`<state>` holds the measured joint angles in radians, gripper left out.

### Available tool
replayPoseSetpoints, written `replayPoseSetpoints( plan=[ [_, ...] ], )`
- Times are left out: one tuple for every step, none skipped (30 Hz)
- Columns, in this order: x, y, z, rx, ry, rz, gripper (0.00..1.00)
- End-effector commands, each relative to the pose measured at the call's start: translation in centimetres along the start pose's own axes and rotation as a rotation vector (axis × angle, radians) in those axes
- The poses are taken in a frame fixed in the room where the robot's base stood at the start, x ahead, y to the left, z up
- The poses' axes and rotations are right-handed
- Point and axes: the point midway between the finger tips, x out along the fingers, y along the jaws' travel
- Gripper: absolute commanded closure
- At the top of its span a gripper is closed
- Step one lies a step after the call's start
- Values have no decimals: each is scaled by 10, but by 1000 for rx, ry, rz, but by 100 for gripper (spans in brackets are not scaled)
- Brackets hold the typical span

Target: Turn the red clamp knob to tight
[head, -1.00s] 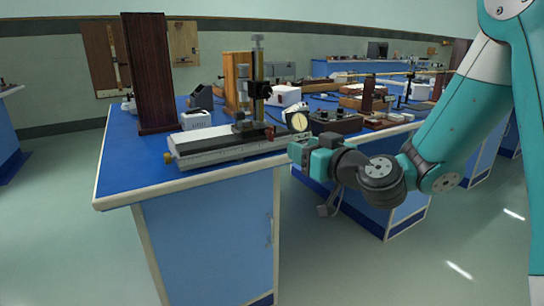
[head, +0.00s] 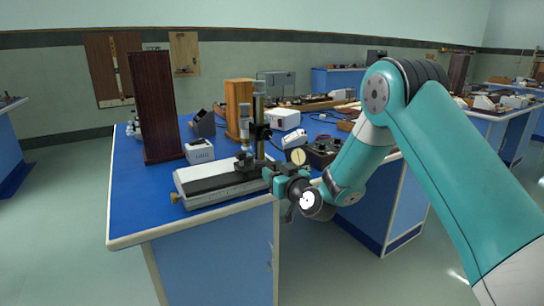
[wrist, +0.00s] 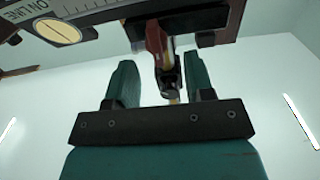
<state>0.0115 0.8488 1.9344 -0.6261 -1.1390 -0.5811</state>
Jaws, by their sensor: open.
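The red clamp knob (wrist: 154,40) shows in the wrist view, sticking out from a dark carriage, with a dark and yellowish piece just below it. My gripper (wrist: 160,62) is open, with one teal finger on each side of the knob. I cannot tell whether either finger touches it. In the head view my gripper (head: 272,178) is at the right front end of the instrument bed (head: 212,188) and largely hides the knob. The upright instrument (head: 259,120) rises behind it on the bed.
A tall dark wooden block (head: 158,105) and a grey meter box (head: 200,151) stand left and behind. The blue bench top (head: 135,215) is clear at its front left.

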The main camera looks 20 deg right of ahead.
Motion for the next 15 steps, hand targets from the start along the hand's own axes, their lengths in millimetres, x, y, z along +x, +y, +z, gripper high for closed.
replayPoseSetpoints(
  plan=[
    [8, 0, -3, -1, 0, -2, 52],
    [11, 0, -2, -2, 0, -2, 52],
    [15, -1, -1, -1, -1, -3, 52],
    [18, -1, -1, -1, -2, -2, 52],
    [20, 0, -1, 0, -1, -2, 52],
    [22, 0, 0, -1, -1, -1, 52],
    [23, 0, 0, 0, -1, -1, 52],
    [24, 0, 0, 0, -1, 0, 52],
    [25, 0, 0, 1, 0, 0, 52],
    [25, 0, 0, 1, 0, 0, 52],
    [25, 0, 1, 1, 0, 0, 52],
    [25, 0, 1, 1, 0, 0, 52],
    [25, 0, 1, 1, -1, 0, 52],
    [25, 0, 1, 1, -1, 0, 52],
    [25, 0, 1, 1, -1, 0, 52]
  ],
)
